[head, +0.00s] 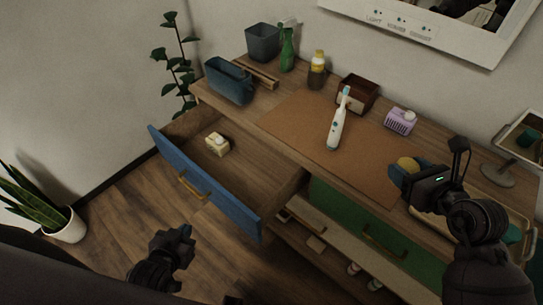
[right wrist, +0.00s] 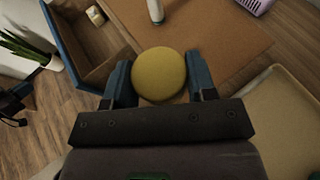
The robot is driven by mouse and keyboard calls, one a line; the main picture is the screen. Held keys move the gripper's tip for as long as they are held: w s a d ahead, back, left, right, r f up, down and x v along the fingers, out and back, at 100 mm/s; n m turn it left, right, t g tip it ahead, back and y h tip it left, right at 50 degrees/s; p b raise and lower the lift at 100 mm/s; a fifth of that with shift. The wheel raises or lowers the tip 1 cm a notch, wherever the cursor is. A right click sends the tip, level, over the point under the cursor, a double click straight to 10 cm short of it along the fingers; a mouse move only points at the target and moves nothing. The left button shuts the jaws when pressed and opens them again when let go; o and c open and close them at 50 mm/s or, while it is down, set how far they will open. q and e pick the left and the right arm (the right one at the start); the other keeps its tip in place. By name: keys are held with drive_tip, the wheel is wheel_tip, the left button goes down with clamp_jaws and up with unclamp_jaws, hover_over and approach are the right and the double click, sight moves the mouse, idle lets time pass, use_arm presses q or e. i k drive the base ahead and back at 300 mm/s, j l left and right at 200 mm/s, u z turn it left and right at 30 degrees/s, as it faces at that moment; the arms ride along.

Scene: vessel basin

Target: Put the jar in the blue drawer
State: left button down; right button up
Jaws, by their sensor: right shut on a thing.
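The jar shows a round yellow lid in the right wrist view (right wrist: 159,74), and its yellow top also shows in the head view (head: 407,163). My right gripper (head: 401,174) is shut on the jar, with a blue finger on each side of it, over the right part of the counter. I cannot tell whether the jar touches the counter. The blue drawer (head: 204,184) is pulled open at the left, and a small cream box (head: 217,144) lies inside it. My left gripper (head: 184,239) is low, in front of the blue drawer; its finger gap is too dark to read.
A brown mat (head: 290,120) covers the counter's middle, with an electric toothbrush (head: 338,122) on it. A purple basket (head: 400,121), a dark wooden box (head: 357,94) and bottles stand behind. A green drawer (head: 375,237) is below. A tray (right wrist: 285,120) lies at the right.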

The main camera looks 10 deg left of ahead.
sight(242, 179)
drive_tip(key=j+z, duration=0.3)
drive_tip(key=j, duration=1.15)
drive_tip(key=j+z, duration=0.2)
drive_tip(key=j, duration=0.5)
drive_tip(key=i+j+z, duration=0.1)
drive_tip(key=j, duration=0.25)
drive_tip(key=j+z, duration=0.15)
drive_tip(key=j, duration=0.25)
drive_tip(key=i+j+z, duration=0.1)
drive_tip(key=j, duration=0.25)
drive_tip(key=i+j+z, duration=0.1)
drive_tip(key=j, duration=0.25)
drive_tip(key=i, duration=0.1)
